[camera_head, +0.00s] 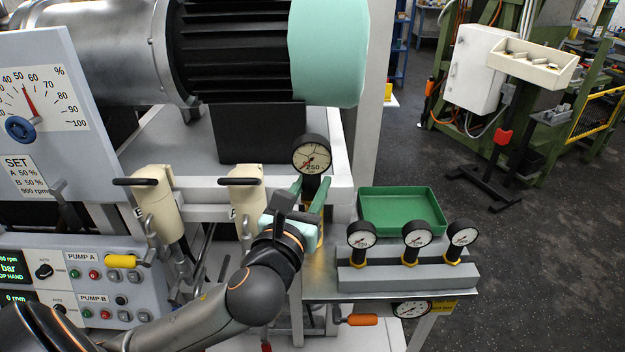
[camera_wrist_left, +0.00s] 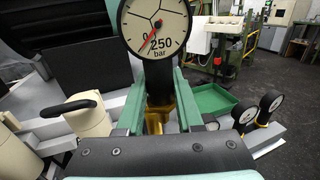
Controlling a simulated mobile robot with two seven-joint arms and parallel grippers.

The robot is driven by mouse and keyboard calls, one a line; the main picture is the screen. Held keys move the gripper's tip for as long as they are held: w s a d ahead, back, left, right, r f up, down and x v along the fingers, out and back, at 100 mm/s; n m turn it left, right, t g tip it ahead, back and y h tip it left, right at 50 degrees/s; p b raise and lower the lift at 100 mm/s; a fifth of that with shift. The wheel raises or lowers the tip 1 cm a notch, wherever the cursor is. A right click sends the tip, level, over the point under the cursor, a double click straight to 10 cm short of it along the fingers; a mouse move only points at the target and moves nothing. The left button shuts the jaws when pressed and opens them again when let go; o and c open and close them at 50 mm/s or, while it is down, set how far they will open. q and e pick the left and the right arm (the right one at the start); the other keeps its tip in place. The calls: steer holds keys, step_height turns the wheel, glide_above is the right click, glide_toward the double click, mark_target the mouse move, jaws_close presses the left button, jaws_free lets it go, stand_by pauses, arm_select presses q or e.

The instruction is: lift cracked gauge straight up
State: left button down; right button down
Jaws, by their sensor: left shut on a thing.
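The cracked gauge (camera_head: 312,155) is a round black-rimmed dial with dark crack lines across its cream face. In the left wrist view the gauge (camera_wrist_left: 155,27) shows "250 bar", a red needle and a black stem above a brass fitting (camera_wrist_left: 158,115). My left gripper (camera_head: 311,200) is around the stem below the dial, its green fingers (camera_wrist_left: 160,95) on both sides, shut on the gauge. The gauge stands upright. The lower end of the brass fitting is hidden behind the gripper body. My right gripper is not in view.
Three smaller gauges (camera_head: 416,235) stand in a grey rack (camera_head: 408,277) on the side shelf. An empty green tray (camera_head: 402,210) lies behind them. A large motor (camera_head: 250,50) is behind and above.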

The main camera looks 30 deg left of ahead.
arm_select(q)
steer(key=shift+f+b, duration=1.6)
steer(key=shift+f, duration=1.4)
